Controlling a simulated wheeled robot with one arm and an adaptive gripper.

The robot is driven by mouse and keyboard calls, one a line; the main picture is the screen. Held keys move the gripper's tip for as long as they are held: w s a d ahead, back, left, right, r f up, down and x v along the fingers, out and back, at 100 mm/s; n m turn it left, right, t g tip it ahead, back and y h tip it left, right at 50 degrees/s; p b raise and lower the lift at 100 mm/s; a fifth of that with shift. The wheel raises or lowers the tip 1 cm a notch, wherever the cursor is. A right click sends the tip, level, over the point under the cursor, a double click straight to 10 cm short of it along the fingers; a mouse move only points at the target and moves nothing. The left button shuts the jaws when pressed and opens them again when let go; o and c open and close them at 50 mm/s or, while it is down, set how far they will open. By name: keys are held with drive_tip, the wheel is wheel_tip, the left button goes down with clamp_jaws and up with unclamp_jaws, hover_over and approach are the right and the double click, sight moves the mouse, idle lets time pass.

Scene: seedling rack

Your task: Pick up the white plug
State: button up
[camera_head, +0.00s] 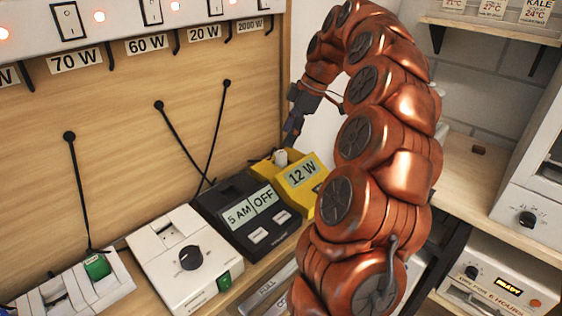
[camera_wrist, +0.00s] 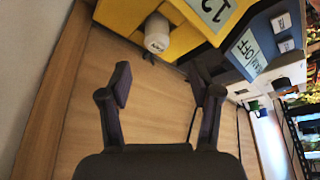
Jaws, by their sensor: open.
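The white plug (camera_wrist: 157,33) is at the edge of the yellow box in the wrist view, with small dark prongs showing at its lower end. In the head view the white plug (camera_head: 281,157) shows as a small pale shape at the back of the yellow box (camera_head: 298,178), which reads "12 W". My gripper (camera_wrist: 164,84) is open and empty, its two dark fingers spread apart short of the plug. In the head view my gripper (camera_head: 291,138) is just above the plug and partly hard to make out.
A black "5 AM OFF" timer (camera_head: 245,205) and a white dial box (camera_head: 182,255) stand left of the yellow box. A power strip (camera_head: 75,290) with a green plug (camera_head: 97,265) lies far left. Black cords hang on the wooden back panel (camera_head: 130,110).

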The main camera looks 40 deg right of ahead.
sight(281, 152)
drive_tip(key=shift+d+p+x, duration=0.1)
drive_tip(key=shift+p+x, duration=0.35)
drive_tip(key=shift+x, duration=1.35)
drive_tip(key=shift+d+p+x, duration=0.15)
drive_tip(key=shift+p+x, duration=0.25)
drive_tip(key=shift+x, duration=1.35)
drive_tip(key=shift+f, duration=0.1)
clamp_jaws()
